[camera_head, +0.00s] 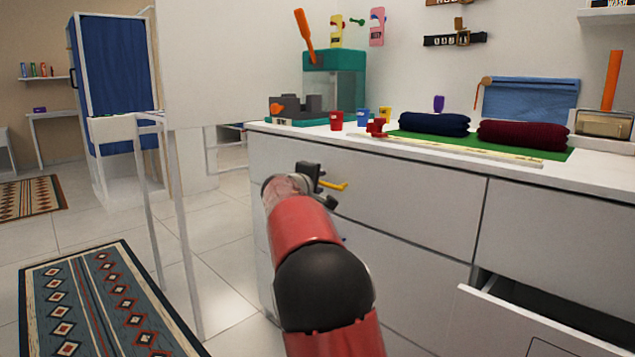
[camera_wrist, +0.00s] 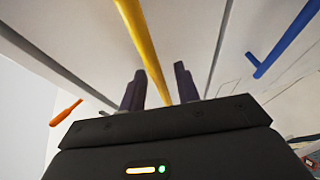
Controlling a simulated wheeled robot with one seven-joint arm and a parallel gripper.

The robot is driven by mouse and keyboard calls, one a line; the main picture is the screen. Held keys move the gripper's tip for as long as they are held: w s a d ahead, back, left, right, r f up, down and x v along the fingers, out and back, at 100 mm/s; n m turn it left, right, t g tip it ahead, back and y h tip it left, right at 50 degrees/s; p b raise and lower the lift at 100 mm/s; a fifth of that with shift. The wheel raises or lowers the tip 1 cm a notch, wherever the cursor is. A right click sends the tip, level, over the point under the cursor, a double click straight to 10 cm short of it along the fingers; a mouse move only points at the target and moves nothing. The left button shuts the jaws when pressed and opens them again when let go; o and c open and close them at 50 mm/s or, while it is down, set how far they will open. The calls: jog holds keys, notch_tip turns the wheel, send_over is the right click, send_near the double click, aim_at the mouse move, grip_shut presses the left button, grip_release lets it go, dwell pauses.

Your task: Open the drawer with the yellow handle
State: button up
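The yellow handle (camera_head: 335,186) is on the front of the upper left drawer (camera_head: 410,205) of the white counter, and this drawer is shut. In the wrist view the yellow handle (camera_wrist: 146,45) runs lengthwise into the space between my two fingers. My gripper (camera_wrist: 159,84) is open, with a finger on each side of the bar and gaps visible. Whether either finger touches the bar cannot be told. In the head view my gripper (camera_head: 318,181) is at the drawer front beside the handle, partly hidden by my arm.
A blue handle (camera_wrist: 287,38) is to the right in the wrist view. A lower right drawer (camera_head: 530,320) stands partly open. The countertop holds a teal box (camera_head: 345,75), folded towels (camera_head: 433,124) and small cups. A patterned rug (camera_head: 100,300) lies on the floor at left.

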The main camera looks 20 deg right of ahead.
jog(key=shift+c, duration=0.3)
grip_shut()
